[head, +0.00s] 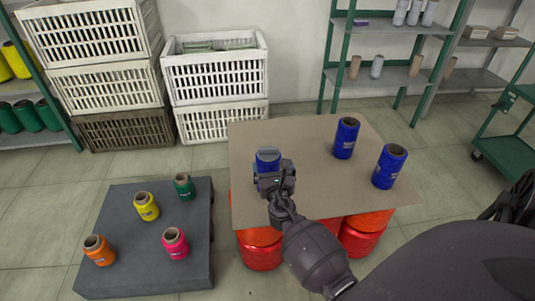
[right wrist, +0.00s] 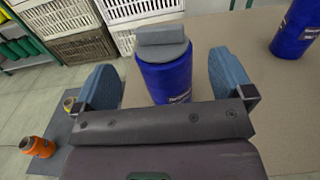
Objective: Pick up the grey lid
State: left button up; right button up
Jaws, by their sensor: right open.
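The grey lid (right wrist: 162,42) is a flat disc with a block-shaped raised handle. In the right wrist view it sits on top of a blue bobbin (right wrist: 168,76). In the head view this bobbin (head: 268,158) stands at the left part of the brown tabletop (head: 305,165), partly hidden by my right gripper (head: 273,180). In the right wrist view my right gripper (right wrist: 166,84) is open. One blue-grey finger is on each side of the bobbin, apart from it, with the lid beyond the fingertips. My left gripper is not in view.
Two other blue bobbins (head: 345,138) (head: 389,167) stand on the right of the tabletop, which rests on red drums (head: 260,253). A dark low platform (head: 140,275) at left holds several coloured bobbins. White crates (head: 215,90) are stacked behind. The tabletop's middle is clear.

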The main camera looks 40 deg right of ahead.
aim_at(269, 150)
jog(key=shift+r+b+x, duration=0.2)
jog(key=shift+b+x, duration=0.15)
jog(key=shift+x, duration=3.1)
jog(key=shift+a, duration=0.1)
jog(key=shift+c, duration=0.3)
jog(key=c, duration=1)
